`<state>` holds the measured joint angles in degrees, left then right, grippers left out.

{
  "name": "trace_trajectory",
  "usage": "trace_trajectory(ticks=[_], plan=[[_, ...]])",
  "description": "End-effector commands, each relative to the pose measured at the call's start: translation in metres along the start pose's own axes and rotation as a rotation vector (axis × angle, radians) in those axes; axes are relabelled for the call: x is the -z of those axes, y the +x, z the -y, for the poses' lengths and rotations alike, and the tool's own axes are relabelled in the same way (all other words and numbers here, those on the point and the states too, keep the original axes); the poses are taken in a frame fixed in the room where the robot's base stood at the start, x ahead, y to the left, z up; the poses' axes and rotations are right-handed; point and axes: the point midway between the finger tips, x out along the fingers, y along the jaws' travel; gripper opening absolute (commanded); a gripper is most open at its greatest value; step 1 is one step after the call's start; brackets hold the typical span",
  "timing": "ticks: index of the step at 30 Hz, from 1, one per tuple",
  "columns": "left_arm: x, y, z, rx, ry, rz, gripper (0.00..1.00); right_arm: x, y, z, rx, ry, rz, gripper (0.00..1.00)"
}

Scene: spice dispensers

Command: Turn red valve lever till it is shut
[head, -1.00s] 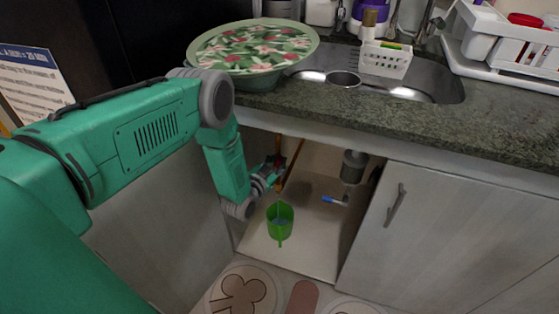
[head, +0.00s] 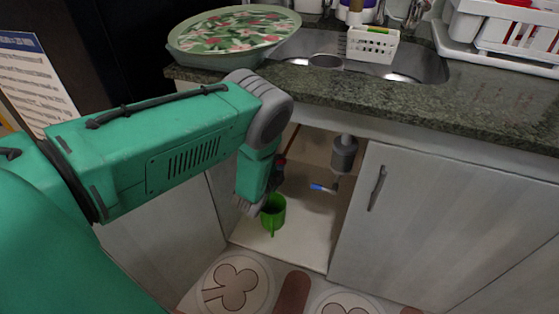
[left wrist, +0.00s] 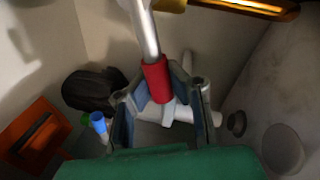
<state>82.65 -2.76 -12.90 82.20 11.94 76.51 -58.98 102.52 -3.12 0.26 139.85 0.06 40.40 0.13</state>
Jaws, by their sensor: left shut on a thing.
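The red valve lever (left wrist: 156,80) is a red sleeve on a shiny metal stem, slanting in from the top of the left wrist view. My left gripper (left wrist: 163,97) is shut around the red sleeve, with finger parts on both sides of it. In the head view my left arm reaches into the open cabinet under the sink. There the gripper is mostly hidden behind my own arm, and only a small red spot (head: 281,160) shows beside it. The valve body is not clearly seen. My right gripper is in neither current view.
A green container (head: 273,213) stands on the cabinet floor below my left arm. A grey drain part (head: 344,154) and a blue-ended item (head: 321,188) are to the right. The closed door (head: 420,220) and the counter edge (head: 400,125) bound the opening.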

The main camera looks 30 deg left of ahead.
Motion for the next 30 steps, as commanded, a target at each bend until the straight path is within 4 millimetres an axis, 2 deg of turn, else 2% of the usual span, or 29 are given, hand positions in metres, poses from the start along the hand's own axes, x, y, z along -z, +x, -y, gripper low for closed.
trace_trajectory(ticks=[1,9,18,30], plan=[[-0.002,-0.003,-0.013,-0.015,0.040,0.012,0.00,0.000,0.007,0.000,0.000,0.000,0.000,0.40],[-0.003,-0.001,-0.025,-0.015,0.228,0.046,0.00,-0.001,0.023,0.000,0.000,0.000,0.000,0.40],[-0.006,0.000,-0.032,-0.017,0.341,0.070,0.00,-0.002,0.032,0.000,0.000,0.000,0.000,0.40],[-0.006,0.000,-0.033,-0.020,0.369,0.076,0.00,-0.002,0.034,0.000,0.000,0.000,0.000,0.40]])
